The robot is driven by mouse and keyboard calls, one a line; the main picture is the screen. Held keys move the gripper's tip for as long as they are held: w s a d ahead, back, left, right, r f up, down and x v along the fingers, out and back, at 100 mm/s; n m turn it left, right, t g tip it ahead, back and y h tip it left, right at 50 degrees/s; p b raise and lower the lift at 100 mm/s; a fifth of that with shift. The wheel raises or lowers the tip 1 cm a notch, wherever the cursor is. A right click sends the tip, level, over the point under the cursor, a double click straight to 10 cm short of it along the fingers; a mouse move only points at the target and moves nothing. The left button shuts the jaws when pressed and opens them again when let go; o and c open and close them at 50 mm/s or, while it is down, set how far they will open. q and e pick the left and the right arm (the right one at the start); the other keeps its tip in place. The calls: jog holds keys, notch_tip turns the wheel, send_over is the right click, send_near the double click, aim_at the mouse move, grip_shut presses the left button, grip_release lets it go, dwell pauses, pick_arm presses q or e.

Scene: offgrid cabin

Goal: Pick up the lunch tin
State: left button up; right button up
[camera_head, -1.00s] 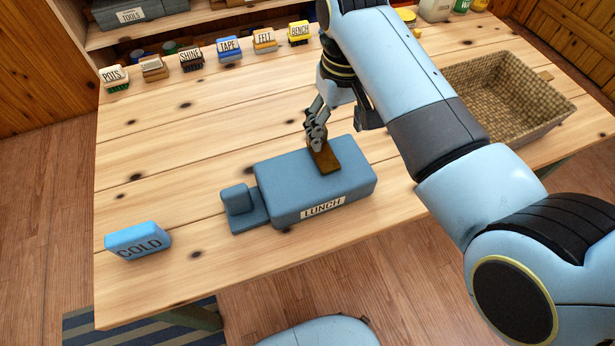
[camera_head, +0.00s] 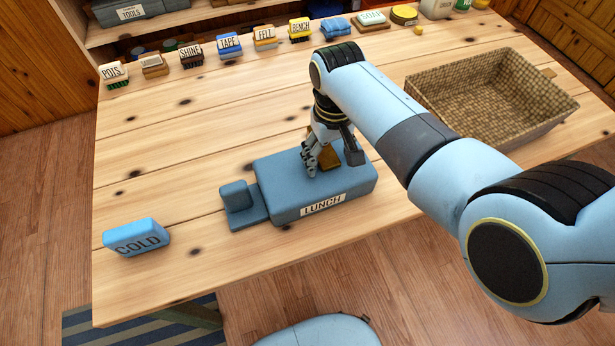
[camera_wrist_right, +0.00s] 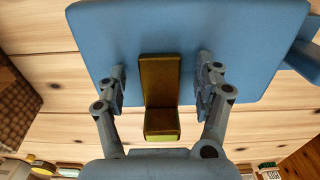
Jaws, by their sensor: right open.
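The lunch tin (camera_head: 285,190) is a blue-grey box with a white LUNCH label, lying on the wooden table near its front edge. A brown handle (camera_head: 328,156) stands on its top. In the right wrist view the tin (camera_wrist_right: 230,25) lies below the gripper, with the brass-brown handle (camera_wrist_right: 160,85) between the fingers. My right gripper (camera_head: 328,165) is open, its fingers on either side of the handle with gaps showing in the wrist view (camera_wrist_right: 162,88). My left gripper is not in view.
A blue COLD block (camera_head: 137,238) lies on the table at the left. A smaller blue-grey piece (camera_head: 241,205) adjoins the tin's left side. A wicker basket (camera_head: 470,118) stands at the right. Several labelled brushes and blocks (camera_head: 230,46) line the back.

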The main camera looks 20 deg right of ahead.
jog(key=shift+c, duration=0.2)
grip_shut()
dwell(0.3)
